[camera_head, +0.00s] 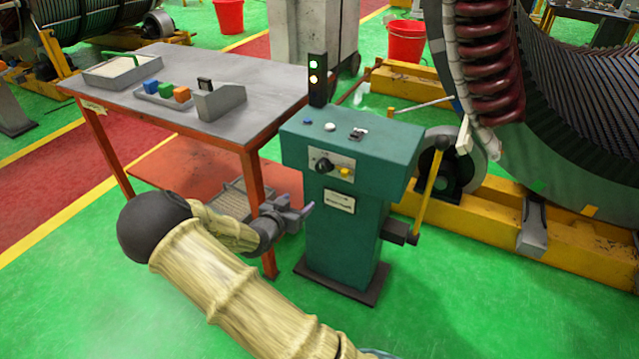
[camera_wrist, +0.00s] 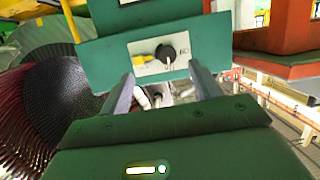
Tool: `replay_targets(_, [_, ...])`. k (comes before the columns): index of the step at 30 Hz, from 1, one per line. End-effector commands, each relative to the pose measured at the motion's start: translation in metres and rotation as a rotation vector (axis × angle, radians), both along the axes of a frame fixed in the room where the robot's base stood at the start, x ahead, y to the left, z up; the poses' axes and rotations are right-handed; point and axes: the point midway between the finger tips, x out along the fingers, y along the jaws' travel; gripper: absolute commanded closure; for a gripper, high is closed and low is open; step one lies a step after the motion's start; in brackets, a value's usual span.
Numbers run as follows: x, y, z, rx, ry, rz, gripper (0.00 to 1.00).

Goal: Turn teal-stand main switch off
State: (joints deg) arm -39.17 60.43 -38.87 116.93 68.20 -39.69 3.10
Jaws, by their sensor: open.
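The teal stand (camera_head: 345,235) stands upright right of the orange-legged table. Its front plate carries a black rotary knob (camera_head: 325,164), probably the main switch, with a yellow knob (camera_head: 345,172) beside it. In the wrist view, which looks upside down, the black knob (camera_wrist: 168,53) lies ahead between the fingers, its white mark pointing toward the plate's lettering. My gripper (camera_head: 305,209) is open and empty, left of the stand and lower than the plate; its two fingers also show in the wrist view (camera_wrist: 163,82). It appears apart from the knob.
The stand's top has a blue button (camera_head: 307,122), a white button (camera_head: 330,127) and a small metal switch (camera_head: 358,133). A light tower (camera_head: 317,80) shows lit lamps. A yellow lever (camera_head: 430,190) stands on the right side. The grey table (camera_head: 240,75) is close behind my arm.

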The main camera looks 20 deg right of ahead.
Motion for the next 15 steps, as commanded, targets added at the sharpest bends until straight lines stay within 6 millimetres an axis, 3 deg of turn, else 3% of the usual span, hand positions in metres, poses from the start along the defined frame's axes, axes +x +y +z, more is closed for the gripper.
replay_targets(1, [0.005, 0.003, -0.014, -0.063, -0.049, -0.003, 0.37])
replay_targets(6, [0.011, 0.009, -0.009, -0.189, -0.180, -0.023, 0.37])
replay_targets(15, [0.012, 0.010, -0.004, -0.208, -0.204, -0.028, 0.37])
